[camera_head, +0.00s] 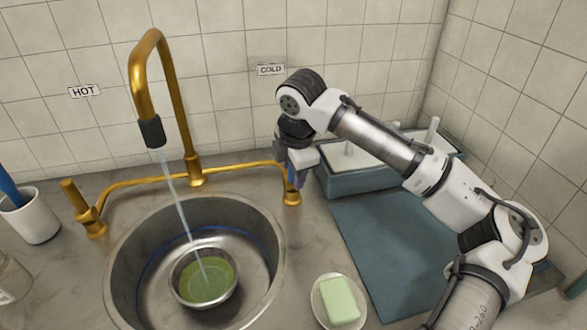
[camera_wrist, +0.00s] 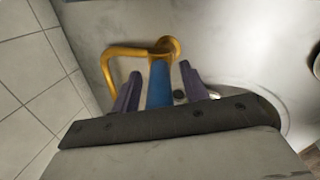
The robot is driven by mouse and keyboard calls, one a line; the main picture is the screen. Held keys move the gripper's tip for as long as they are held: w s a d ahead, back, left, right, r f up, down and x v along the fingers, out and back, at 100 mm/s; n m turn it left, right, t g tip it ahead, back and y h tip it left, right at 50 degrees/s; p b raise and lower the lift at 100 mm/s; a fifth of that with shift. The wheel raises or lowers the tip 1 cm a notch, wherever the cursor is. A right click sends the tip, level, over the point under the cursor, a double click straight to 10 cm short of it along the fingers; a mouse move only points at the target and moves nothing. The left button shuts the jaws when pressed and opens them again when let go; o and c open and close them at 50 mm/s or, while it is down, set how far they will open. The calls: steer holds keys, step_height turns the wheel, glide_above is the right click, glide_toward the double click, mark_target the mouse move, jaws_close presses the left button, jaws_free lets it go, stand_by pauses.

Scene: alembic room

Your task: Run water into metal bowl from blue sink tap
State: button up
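The metal bowl (camera_head: 178,290) stands in the round steel sink (camera_head: 118,270), greenish inside. A water stream (camera_head: 178,200) runs from the black-tipped gold spout (camera_head: 150,132) down into the bowl. The blue tap handle (camera_wrist: 159,82) shows in the wrist view, joined to gold piping (camera_wrist: 125,52). My gripper (camera_head: 293,178) is at the gold right-hand tap base (camera_head: 291,198), below the COLD label. In the wrist view my purple fingers (camera_wrist: 160,70) stand either side of the blue handle, with gaps showing on both sides. In the head view my gripper mostly hides the handle.
A soap bar (camera_head: 340,300) lies on a dish right of the sink. A blue mat (camera_head: 385,250) and a blue-grey rack (camera_head: 350,184) are under and behind my arm. A white cup (camera_head: 35,218) stands at left, near the gold left tap (camera_head: 85,210) under the HOT label.

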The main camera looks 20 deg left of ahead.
steer(key=b+v, duration=0.1)
steer(key=v, duration=1.3)
steer(key=shift+f, duration=0.15)
stand_by(0.5)
